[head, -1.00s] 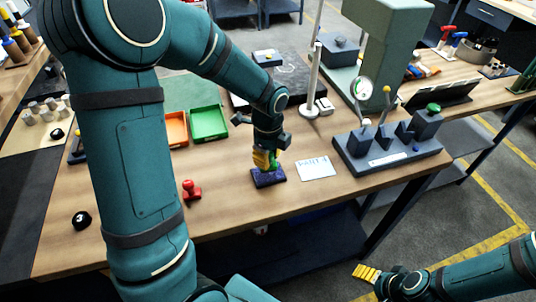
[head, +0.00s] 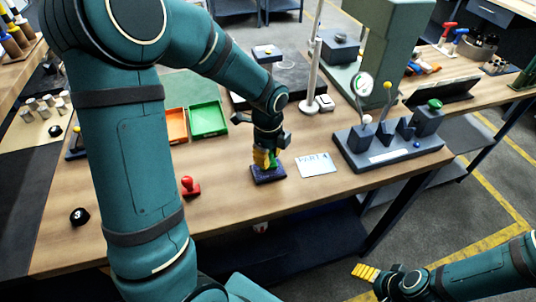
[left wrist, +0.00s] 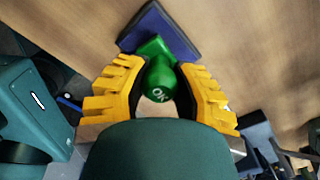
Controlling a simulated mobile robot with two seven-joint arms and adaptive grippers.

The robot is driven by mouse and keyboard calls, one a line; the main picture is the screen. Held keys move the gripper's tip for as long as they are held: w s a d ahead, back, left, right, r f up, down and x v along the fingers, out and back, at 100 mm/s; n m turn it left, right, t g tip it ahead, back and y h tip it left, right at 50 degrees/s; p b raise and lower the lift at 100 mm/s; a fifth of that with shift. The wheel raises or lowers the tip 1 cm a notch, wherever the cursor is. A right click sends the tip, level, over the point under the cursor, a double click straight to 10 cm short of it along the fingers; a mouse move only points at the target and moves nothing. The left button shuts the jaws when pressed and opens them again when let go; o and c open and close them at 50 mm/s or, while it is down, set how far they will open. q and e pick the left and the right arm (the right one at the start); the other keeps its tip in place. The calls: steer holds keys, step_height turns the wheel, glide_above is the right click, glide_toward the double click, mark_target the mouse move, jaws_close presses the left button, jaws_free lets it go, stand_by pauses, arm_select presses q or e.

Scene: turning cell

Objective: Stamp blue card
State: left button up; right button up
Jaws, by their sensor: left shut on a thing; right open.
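My left gripper (head: 264,160) is shut on the green stamp (head: 273,161). In the left wrist view the stamp's round green knob (left wrist: 160,82), marked "OK", sits between the yellow fingers. Its base overlaps the dark blue ink pad (left wrist: 176,36), which is also in the head view (head: 268,176). The stamp is on or just above the pad; I cannot tell contact. The pale blue card (head: 316,165), marked "PART A", lies flat on the table to the right of the pad. My right gripper (head: 365,272) is open and empty, off the table's front edge.
A red stamp (head: 190,187) stands left of the pad. Orange (head: 176,128) and green (head: 208,119) trays lie behind it. A grey fixture (head: 390,154) with several upright parts stands right of the card. A black round object (head: 80,216) is at far left.

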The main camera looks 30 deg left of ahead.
arm_select(q)
steer(key=shift+f, duration=0.55)
stand_by(1.3)
steer(key=shift+r+p, duration=2.8)
steer(key=shift+r, duration=0.75)
